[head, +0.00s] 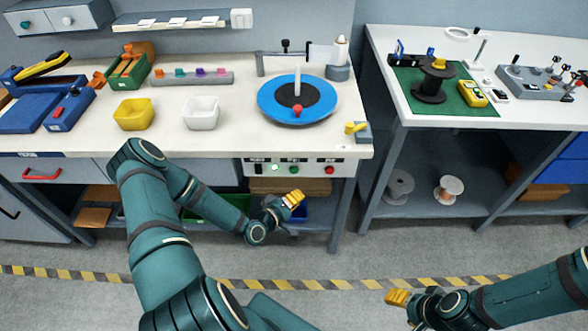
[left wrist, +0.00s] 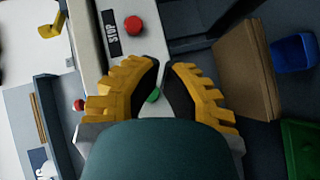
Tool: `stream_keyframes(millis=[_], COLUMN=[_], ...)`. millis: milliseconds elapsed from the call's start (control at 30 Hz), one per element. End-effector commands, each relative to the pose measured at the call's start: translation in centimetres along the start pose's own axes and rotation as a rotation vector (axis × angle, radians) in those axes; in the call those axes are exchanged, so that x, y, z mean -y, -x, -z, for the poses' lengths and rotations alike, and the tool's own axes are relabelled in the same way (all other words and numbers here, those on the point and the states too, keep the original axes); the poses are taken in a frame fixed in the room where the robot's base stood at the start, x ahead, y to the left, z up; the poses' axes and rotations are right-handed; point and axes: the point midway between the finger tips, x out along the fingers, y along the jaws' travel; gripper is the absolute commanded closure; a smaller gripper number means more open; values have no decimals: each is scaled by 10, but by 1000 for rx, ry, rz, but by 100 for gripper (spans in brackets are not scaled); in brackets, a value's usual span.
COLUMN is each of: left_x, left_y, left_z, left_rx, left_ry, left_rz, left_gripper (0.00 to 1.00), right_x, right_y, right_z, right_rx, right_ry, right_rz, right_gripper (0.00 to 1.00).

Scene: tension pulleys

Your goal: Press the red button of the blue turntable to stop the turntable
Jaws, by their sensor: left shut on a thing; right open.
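The blue turntable (head: 297,98), with a black centre and a small red knob at its front, sits on the white workbench. Below it, the bench-front panel (head: 313,161) carries a red button (head: 330,170) at the right and a green button (head: 294,170) left of it. In the left wrist view, the red button (left wrist: 134,25) has a STOP label beside it, beyond my fingertips and apart from them. My left gripper (head: 293,199) is in front of and below the panel. My right gripper (head: 397,298) is open at the lower right.
The workbench (head: 240,140) bears yellow and white bins. A yellow-handled lever (head: 356,128) stands at its front right corner. Below the bench are a cardboard box (left wrist: 247,70), a blue bin (left wrist: 292,48) and a green bin (left wrist: 300,145). A second table (head: 440,120) stands right; the floor in front is clear.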

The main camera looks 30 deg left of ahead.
Motion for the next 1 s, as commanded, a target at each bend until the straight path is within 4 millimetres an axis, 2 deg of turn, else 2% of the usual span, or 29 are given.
stream_keyframes(millis=[1000], left_x=[-2], left_y=[13], left_z=[-15], left_rx=[-50], left_ry=[-1665], left_rz=[77], left_gripper=[100], right_x=[6], right_y=[17], right_z=[7], right_rx=[-14], right_ry=[-4], right_rz=[-2], right_gripper=[45])
